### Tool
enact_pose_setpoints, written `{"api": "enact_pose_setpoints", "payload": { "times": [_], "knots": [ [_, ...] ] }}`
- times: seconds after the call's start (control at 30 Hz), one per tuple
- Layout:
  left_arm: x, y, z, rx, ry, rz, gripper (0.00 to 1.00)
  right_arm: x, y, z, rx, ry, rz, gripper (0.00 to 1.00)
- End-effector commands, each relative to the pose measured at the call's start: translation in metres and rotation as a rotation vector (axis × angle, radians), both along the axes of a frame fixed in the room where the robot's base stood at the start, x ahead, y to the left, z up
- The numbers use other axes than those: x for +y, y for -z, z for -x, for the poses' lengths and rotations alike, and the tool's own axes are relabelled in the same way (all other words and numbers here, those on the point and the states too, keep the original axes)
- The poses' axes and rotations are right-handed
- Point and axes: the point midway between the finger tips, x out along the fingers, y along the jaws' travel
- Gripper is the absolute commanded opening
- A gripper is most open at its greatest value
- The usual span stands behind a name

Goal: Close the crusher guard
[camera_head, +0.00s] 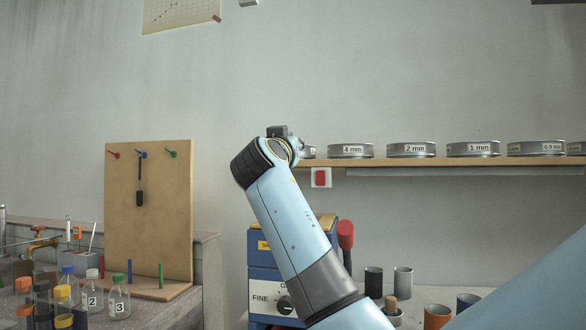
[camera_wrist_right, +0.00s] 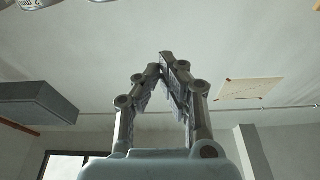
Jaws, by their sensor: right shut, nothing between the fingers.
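The blue crusher (camera_head: 262,278) stands on the bench behind my right arm in the head view. It carries a yellow label, a dial (camera_head: 285,305) marked FINE, and a red-headed lever (camera_head: 346,236) at its right. My arm covers much of its front, and I cannot make out the guard or its position. My right gripper (camera_wrist_right: 166,62) shows in the right wrist view, fingertips together and empty, with wall and ceiling behind it. In the head view its fingers cannot be made out at the arm's upper end. My left gripper is not in view.
A shelf (camera_head: 440,162) with several labelled sieves runs along the wall, a red switch (camera_head: 320,177) below its left end. A wooden pegboard (camera_head: 165,230) and several bottles (camera_head: 118,297) stand at left.

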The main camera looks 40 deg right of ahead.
Motion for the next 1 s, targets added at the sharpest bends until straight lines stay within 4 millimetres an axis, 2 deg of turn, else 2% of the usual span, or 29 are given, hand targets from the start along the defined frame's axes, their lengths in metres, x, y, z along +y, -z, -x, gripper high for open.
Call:
{"api": "enact_pose_setpoints", "payload": {
  "times": [0.03,0.2,0.3,0.43,0.5,0.57,0.67,0.8,1.0],
  "knots": [
    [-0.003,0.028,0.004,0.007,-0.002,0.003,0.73,0.005,0.022,0.002,-0.017,-0.001,0.023,0.00],
    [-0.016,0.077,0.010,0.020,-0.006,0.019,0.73,0.018,0.041,0.013,-0.082,0.000,0.107,0.00],
    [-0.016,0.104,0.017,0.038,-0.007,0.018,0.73,0.025,0.053,0.018,-0.121,-0.001,0.156,0.00],
    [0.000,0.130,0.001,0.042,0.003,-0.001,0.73,0.033,0.068,0.024,-0.167,0.000,0.216,0.00],
    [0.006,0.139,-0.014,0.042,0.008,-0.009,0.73,0.037,0.076,0.027,-0.190,0.000,0.245,0.00],
    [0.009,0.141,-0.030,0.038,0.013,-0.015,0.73,0.040,0.082,0.029,-0.204,-0.002,0.263,0.00],
    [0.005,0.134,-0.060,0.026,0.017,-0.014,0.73,0.045,0.089,0.034,-0.218,-0.002,0.275,0.00],
    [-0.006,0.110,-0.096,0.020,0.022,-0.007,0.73,0.050,0.099,0.039,-0.220,-0.001,0.277,0.00],
    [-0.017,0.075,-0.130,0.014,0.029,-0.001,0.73,0.055,0.115,0.043,-0.220,-0.001,0.277,0.00]
  ]
}}
